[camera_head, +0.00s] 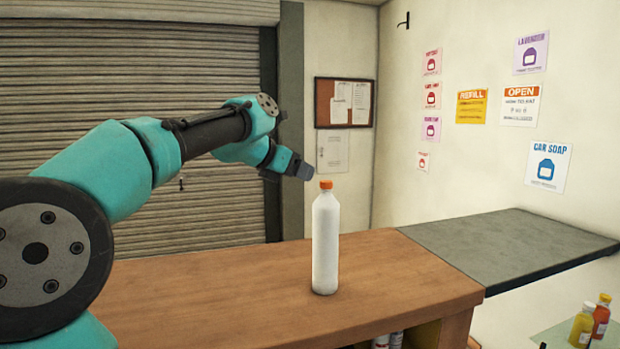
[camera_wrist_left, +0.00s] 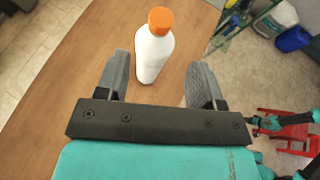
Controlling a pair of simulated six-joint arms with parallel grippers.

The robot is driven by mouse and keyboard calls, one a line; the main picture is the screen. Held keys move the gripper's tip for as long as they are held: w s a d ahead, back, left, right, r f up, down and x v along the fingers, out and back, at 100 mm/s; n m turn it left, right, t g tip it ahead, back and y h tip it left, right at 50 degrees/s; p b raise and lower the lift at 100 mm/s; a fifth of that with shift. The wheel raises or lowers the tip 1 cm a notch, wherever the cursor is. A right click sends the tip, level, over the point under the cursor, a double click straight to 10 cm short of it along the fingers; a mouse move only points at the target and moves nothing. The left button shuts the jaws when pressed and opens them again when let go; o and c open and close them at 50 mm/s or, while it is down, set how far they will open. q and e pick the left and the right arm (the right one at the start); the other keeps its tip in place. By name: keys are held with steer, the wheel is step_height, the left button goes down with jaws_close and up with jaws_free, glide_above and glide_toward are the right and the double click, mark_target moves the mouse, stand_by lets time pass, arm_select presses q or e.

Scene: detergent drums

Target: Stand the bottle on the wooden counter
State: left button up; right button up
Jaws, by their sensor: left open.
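A white bottle (camera_head: 325,243) with an orange cap stands upright on the wooden counter (camera_head: 220,290), near its right part. In the left wrist view the bottle (camera_wrist_left: 152,55) shows between the two open fingers of my left gripper (camera_wrist_left: 158,80), nearer the left finger. I see a gap on the right side; whether the left finger touches the bottle I cannot tell.
A grey counter section (camera_head: 510,243) joins the wood on the right. Yellow and red bottles (camera_head: 590,322) stand lower at the right. Several containers show under the counter. The wood left of the bottle is clear. A blue container (camera_wrist_left: 292,39) is on the floor.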

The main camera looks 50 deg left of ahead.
arm_select(q)
steer(key=shift+v, duration=0.85)
steer(key=shift+w, duration=0.15)
